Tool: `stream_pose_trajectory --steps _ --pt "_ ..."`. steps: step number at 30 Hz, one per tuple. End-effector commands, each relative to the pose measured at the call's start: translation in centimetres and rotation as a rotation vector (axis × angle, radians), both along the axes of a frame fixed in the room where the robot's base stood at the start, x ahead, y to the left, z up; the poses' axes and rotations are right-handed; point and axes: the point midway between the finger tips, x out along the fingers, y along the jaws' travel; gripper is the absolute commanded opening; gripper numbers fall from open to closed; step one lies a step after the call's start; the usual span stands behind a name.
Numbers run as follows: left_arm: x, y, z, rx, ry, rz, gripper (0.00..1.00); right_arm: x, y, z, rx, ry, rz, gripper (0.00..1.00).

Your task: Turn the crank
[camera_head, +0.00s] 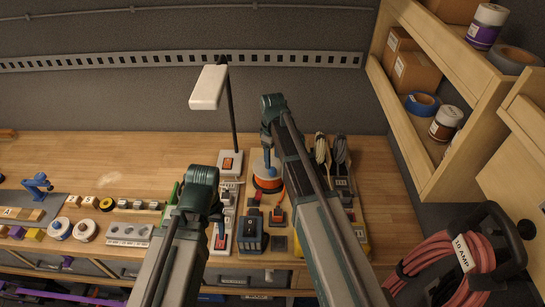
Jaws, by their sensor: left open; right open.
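I cannot make out a crank handle for certain. A small blue device with a raised arm (37,184) stands on a grey mat at the far left. My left gripper (217,213) is low over the bench, left of the orange piece, with its fingers mostly hidden by my arm. My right gripper (267,140) is above and behind the orange piece, its fingers hard to see. Both are open, and I see nothing held.
A white lamp (208,88) rises behind my arms. Tape rolls (60,229) lie left. Wooden shelves (440,160) and a red cord (440,252) are right.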

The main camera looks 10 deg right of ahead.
Motion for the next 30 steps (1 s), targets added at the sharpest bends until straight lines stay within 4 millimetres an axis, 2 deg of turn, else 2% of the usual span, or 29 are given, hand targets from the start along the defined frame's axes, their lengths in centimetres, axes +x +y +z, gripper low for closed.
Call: stream_pose_trajectory --steps 1,3,12,15,30 --pt "0.0 0.0 1.6 0.000 0.001 0.000 0.68 0.0 0.0 1.6 0.000 0.000 0.000 0.68" --pt "0.0 0.0 2.7 0.000 0.001 -0.001 0.68 0.0 0.0 2.7 0.000 0.000 0.000 0.68" --pt "-0.1 0.0 7.0 0.001 0.003 -0.001 0.68 0.0 0.0 7.0 0.000 0.000 0.000 0.68" --pt "-0.1 0.0 7.9 0.000 0.003 0.006 0.68 0.0 0.0 7.9 0.000 0.000 0.000 0.68" --pt "-0.1 0.0 8.2 -0.001 0.002 0.012 0.68 0.0 0.0 8.2 0.000 0.000 0.000 0.68"
